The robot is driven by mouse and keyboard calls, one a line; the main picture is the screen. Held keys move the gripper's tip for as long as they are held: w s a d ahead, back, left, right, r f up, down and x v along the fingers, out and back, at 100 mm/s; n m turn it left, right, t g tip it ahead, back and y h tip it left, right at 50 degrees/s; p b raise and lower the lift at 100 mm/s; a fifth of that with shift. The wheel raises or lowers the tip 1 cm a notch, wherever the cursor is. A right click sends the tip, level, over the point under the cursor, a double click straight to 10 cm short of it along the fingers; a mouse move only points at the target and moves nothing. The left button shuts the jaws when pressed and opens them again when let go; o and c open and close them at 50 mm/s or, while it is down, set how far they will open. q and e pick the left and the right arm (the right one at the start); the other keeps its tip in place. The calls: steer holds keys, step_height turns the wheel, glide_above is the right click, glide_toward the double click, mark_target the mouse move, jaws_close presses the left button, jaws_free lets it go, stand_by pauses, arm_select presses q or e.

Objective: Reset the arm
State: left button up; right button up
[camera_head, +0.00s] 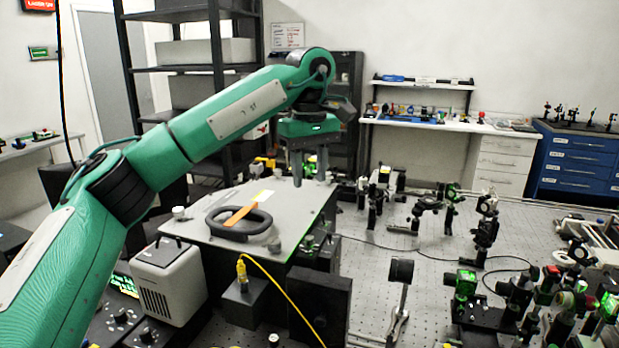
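My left arm is green with black joints and comes in from the lower left, reaching up and across to the middle of the view. Its gripper (309,171) points down above the far right part of a grey plate (205,238). Its two grey fingers are apart with a gap between them, and nothing shows in the gap. A dark ring-shaped handle (238,234) with an orange strip (241,214) across it lies on the plate, to the left of and nearer than the gripper. My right gripper is not in view.
A beige box (168,283) and a yellow cable (285,292) are in front of the plate. Several optical mounts stand on the perforated bench (400,254) to the right. Black shelving (217,90) stands behind my arm. A white worktable (430,126) and blue cabinet (575,165) are at the back.

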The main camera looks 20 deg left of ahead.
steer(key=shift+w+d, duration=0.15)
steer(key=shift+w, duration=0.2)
